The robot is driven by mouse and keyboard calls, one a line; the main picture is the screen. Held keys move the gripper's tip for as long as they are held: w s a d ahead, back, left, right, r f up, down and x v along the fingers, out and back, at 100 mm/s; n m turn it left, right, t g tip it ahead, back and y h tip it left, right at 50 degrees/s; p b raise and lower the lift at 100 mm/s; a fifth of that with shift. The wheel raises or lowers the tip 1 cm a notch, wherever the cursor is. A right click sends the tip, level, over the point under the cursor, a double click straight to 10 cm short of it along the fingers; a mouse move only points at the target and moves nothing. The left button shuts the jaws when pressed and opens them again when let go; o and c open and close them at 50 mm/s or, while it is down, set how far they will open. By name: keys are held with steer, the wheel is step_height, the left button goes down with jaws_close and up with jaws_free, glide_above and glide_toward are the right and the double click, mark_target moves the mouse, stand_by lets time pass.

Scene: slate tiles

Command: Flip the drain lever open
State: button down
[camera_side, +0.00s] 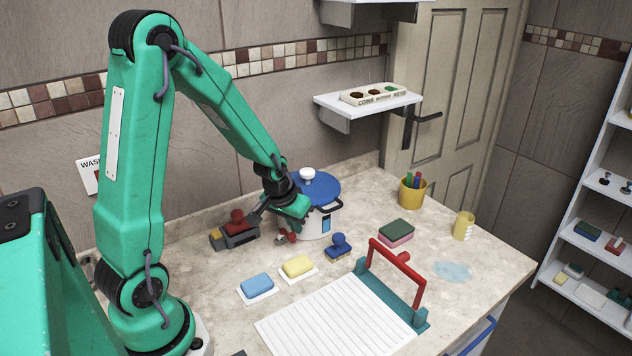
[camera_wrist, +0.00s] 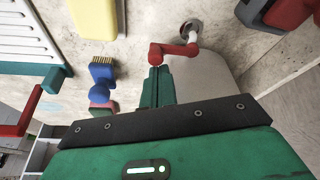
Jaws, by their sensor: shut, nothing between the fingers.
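The red drain lever (camera_wrist: 172,50) shows in the wrist view on a pale metal stub, its bent end right at my fingertips. In the side view the small red lever (camera_side: 291,237) sits low at the left of a white pot (camera_side: 320,222) with a blue lid. My gripper (camera_side: 288,210) is beside the pot, just above the lever. In the wrist view my gripper (camera_wrist: 157,72) is shut with nothing between the fingers. The fingertips look close to or touching the lever; I cannot tell which. The pot's left side is partly hidden by my gripper.
A grey and red tool (camera_side: 235,230) lies left of the lever. A blue brush (camera_side: 339,247), a yellow sponge (camera_side: 298,267) and a blue sponge (camera_side: 257,284) are in front.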

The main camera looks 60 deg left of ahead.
steer(key=shift+s+m, duration=0.25)
steer(key=shift+m, duration=0.35)
steer(key=shift+s+m, duration=0.3)
steer(key=shift+m, duration=0.2)
steer(key=shift+s+a, duration=0.2)
steer(key=shift+s, duration=0.45)
steer(key=shift+s+a, duration=0.15)
steer(key=shift+s, duration=0.45)
steer(key=shift+s+d, duration=0.1)
steer(key=shift+s+d+f, duration=0.1)
steer(key=shift+s+d, duration=0.15)
steer(key=shift+s, duration=0.55)
step_height(320, 180, up, 10)
steer(key=s+a, duration=0.1)
steer(key=a, duration=0.1)
steer(key=shift+s+a+y, duration=0.15)
steer(key=shift+s+y, duration=0.15)
steer(key=shift+s, duration=0.05)
